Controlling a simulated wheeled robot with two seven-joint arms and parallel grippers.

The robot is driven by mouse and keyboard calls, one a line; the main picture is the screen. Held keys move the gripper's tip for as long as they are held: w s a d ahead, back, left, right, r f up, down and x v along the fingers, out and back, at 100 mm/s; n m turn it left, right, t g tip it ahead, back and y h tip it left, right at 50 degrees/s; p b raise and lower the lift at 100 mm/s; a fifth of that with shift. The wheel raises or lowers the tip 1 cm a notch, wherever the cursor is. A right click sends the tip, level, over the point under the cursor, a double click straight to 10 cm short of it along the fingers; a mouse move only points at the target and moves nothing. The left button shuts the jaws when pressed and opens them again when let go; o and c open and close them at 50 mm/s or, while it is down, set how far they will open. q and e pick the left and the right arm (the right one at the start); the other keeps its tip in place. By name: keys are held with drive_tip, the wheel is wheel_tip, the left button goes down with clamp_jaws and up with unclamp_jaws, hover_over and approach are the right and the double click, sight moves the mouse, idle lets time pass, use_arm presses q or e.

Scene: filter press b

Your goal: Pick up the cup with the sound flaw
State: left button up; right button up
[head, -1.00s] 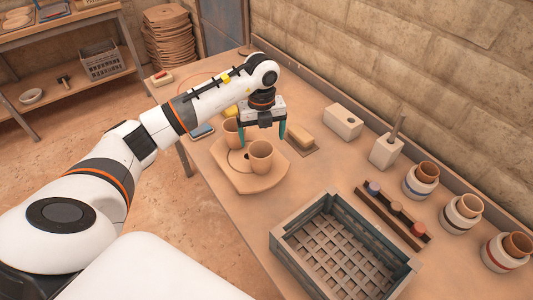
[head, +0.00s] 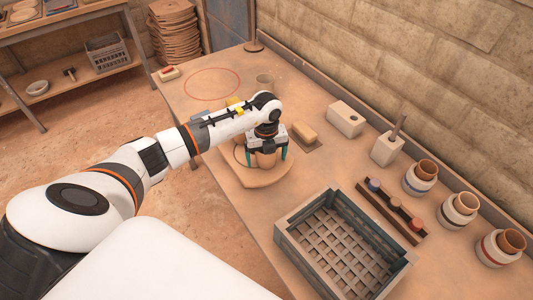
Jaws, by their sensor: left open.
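My left gripper (head: 267,158) is open over the round board (head: 268,181) on the table. Its two teal fingers stand on either side of a tan clay cup (head: 265,161), whose upper part is hidden by the gripper. I cannot tell whether the fingers touch it. A second cup, seen earlier on the board, is now hidden behind my arm. Another brownish cup (head: 265,82) stands farther back on the table. No flaw shows on any cup from here. My right gripper is not in view.
A slatted grey crate (head: 290,240) stands at the front right. A red circle (head: 212,82) marks clear table at the back left. A tan block (head: 304,132), a white box (head: 345,119), a rack (head: 390,211) and several banded pots (head: 420,177) lie toward the wall.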

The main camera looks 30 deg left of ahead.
use_arm(q)
drive_tip(key=c, duration=1.1)
drive_tip(key=shift+r, duration=0.15)
